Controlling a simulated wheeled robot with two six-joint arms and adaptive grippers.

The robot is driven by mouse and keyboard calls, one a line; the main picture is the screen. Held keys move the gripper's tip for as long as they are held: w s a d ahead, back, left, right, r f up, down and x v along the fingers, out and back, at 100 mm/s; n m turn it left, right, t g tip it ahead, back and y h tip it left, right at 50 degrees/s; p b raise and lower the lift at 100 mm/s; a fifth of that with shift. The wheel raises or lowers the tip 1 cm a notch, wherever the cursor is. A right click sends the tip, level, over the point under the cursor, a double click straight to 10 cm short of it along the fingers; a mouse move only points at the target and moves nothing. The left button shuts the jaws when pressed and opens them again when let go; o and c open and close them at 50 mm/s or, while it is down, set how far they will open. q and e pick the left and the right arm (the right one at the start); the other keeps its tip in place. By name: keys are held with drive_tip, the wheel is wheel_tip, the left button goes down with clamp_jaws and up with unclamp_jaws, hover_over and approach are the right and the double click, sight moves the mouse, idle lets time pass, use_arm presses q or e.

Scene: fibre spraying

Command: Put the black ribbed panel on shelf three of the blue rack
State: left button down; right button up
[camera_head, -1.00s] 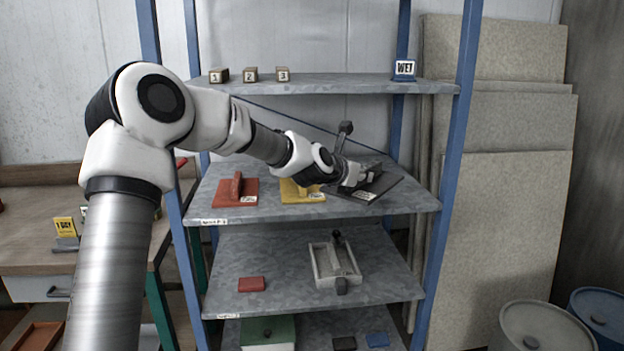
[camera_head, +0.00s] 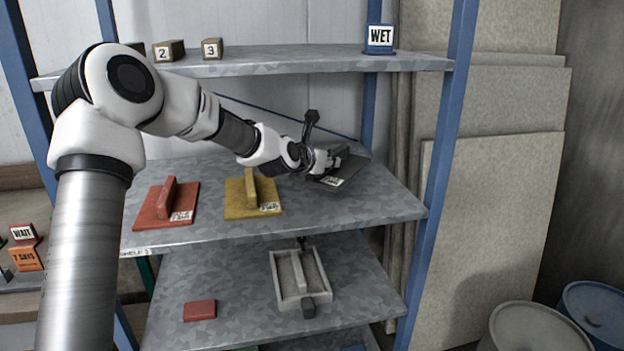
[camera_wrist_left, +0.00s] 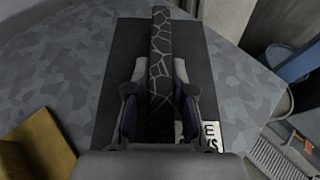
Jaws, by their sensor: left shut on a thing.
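The black ribbed panel (camera_head: 352,176) is a dark flat plate with a white label, at the right part of the blue rack's shelf three (camera_head: 385,205), right of the yellow panel. My left gripper (camera_head: 329,161) is shut on its upright handle. In the left wrist view the handle (camera_wrist_left: 160,60), with a pale cracked pattern, stands between both fingers (camera_wrist_left: 160,100), and the dark plate (camera_wrist_left: 123,50) lies beneath. I cannot tell whether the plate touches the shelf or hovers just above it. My right gripper is not in view.
A red panel (camera_head: 155,212) and a yellow panel (camera_head: 240,204) stand on the same shelf to the left. The shelf above holds numbered blocks (camera_head: 212,49) and a WET sign (camera_head: 380,40). A grey tray (camera_head: 289,299) is below. Blue posts (camera_head: 436,190) flank the shelves.

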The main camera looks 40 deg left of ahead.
sight(325, 192)
use_arm(q)
drive_tip(key=f, duration=0.5)
drive_tip(key=shift+w+a+f, duration=0.1)
drive_tip(key=shift+w+a, duration=0.15)
drive_tip(key=shift+a, duration=0.05)
drive_tip(key=c, duration=1.4)
unclamp_jaws()
drive_tip(key=shift+f, duration=0.2)
drive_tip(key=o, duration=0.4)
drive_tip(key=shift+s+r, duration=0.1)
drive_tip(key=shift+s+r, duration=0.1)
drive_tip(key=p+v, duration=0.1)
drive_tip(key=v, duration=1)
drive_tip(key=shift+r+p, duration=0.15)
drive_tip(key=shift+p, duration=0.25)
drive_tip(key=shift+s, duration=0.35)
